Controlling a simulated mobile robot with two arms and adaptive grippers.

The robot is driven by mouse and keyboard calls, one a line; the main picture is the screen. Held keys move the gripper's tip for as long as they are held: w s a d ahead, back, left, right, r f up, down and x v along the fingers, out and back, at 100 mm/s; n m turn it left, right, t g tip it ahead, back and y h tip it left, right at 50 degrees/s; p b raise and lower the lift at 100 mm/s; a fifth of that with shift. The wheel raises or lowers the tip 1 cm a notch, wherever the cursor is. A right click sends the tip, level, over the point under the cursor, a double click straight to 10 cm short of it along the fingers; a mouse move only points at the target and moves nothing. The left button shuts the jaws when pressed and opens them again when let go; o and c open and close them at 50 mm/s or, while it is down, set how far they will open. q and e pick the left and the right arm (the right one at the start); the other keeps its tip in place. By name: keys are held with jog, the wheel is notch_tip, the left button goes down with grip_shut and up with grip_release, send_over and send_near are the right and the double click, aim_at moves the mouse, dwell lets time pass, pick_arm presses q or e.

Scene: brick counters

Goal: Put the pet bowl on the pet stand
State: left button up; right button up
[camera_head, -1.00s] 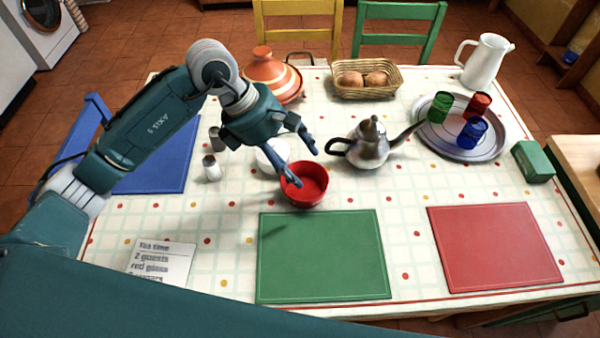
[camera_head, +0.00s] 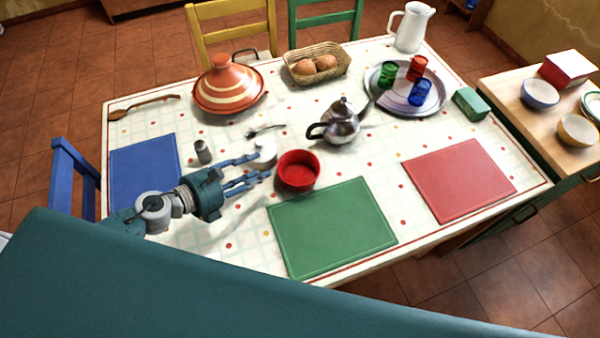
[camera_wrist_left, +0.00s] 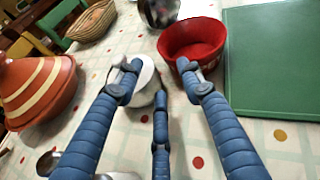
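A red bowl (camera_head: 299,170), perhaps the pet bowl, sits upright on the dotted tablecloth at the upper left corner of the green mat. It also shows in the left wrist view (camera_wrist_left: 192,40), just past the right finger. My left gripper (camera_head: 262,168) is low over the table, left of the red bowl, with its fingers spread and empty. In the left wrist view its fingers (camera_wrist_left: 158,78) are apart, with a small white round dish (camera_wrist_left: 146,88) seen partly behind them. I cannot pick out a pet stand in these views. My right gripper is not in view.
A green mat (camera_head: 330,228), a red mat (camera_head: 458,180) and a blue mat (camera_head: 145,170) lie bare. A teapot (camera_head: 341,122), tagine (camera_head: 229,88), shaker (camera_head: 203,152) and tray of cups (camera_head: 403,106) stand on the table. A side counter (camera_head: 505,90) at right holds several bowls.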

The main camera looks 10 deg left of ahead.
aim_at(284, 159)
pick_arm(q)
jog(key=shift+w+d+f+p, duration=0.15)
jog(key=shift+w+d+p, duration=0.25)
jog(key=shift+w+d, duration=0.45)
jog(key=shift+x, duration=1.05)
jog(key=shift+w+d+f+p, duration=0.25)
jog(key=shift+w+f+p, duration=0.05)
jog(key=shift+w+f, duration=0.1)
jog(key=x, duration=0.4)
jog(key=shift+w+d+p, duration=0.15)
jog(key=shift+d+p, duration=0.1)
jog(key=shift+p, duration=0.1)
jog(key=shift+w+d+f, duration=0.1)
jog(key=shift+w+f, duration=0.05)
jog(key=shift+w, duration=0.05)
jog(key=shift+c, duration=0.8)
jog(key=shift+s, duration=0.1)
grip_shut()
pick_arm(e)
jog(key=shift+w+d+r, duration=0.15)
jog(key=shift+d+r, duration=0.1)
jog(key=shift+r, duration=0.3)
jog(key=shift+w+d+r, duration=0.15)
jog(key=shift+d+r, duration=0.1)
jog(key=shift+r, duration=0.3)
